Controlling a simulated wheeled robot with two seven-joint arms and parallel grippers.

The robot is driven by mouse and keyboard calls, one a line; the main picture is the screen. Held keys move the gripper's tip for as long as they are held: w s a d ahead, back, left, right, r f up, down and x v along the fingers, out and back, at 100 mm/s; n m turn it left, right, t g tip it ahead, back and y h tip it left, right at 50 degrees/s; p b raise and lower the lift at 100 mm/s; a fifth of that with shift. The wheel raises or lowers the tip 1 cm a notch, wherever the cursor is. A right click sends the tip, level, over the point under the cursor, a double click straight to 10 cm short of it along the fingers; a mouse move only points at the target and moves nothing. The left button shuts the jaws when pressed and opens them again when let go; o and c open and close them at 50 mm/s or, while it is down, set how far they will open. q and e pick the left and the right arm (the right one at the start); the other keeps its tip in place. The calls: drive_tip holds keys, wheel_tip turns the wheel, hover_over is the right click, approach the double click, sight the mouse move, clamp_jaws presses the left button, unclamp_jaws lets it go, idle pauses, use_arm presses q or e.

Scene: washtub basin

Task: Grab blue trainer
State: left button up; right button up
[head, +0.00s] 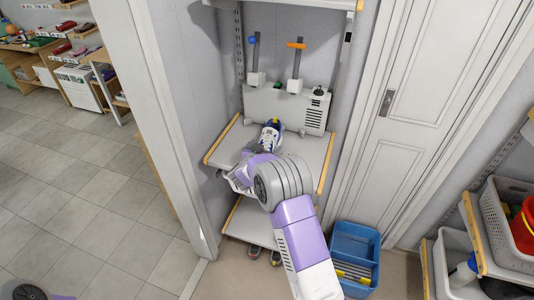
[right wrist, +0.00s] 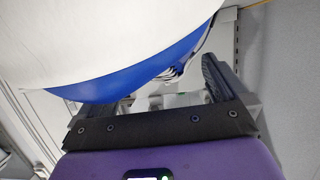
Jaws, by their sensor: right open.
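The blue trainer (head: 269,137), white with blue parts, stands on the upper shelf (head: 228,146) in front of a light grey box-shaped unit. My right gripper (head: 250,156) is just in front of the trainer, partly hidden by my own wrist. In the right wrist view the trainer (right wrist: 125,75) looms large and close, showing a white surface and a blue band. It covers part of the open jaws (right wrist: 152,88); the right finger shows clear of it and the left one is mostly hidden. I cannot tell whether they touch. My left gripper is not in view.
The grey unit (head: 286,107) with blue-tipped and orange-tipped uprights closes off the back of the shelf. A white door frame (head: 150,80) stands at left and a white door (head: 400,110) at right. A blue crate (head: 354,243) is low at right; grey baskets (head: 500,215) stand farther right.

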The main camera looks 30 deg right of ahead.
drive_tip(key=shift+x, duration=1)
drive_tip(key=shift+a, duration=0.1)
drive_tip(key=shift+w+r, duration=0.1)
drive_tip(key=c, duration=1.1)
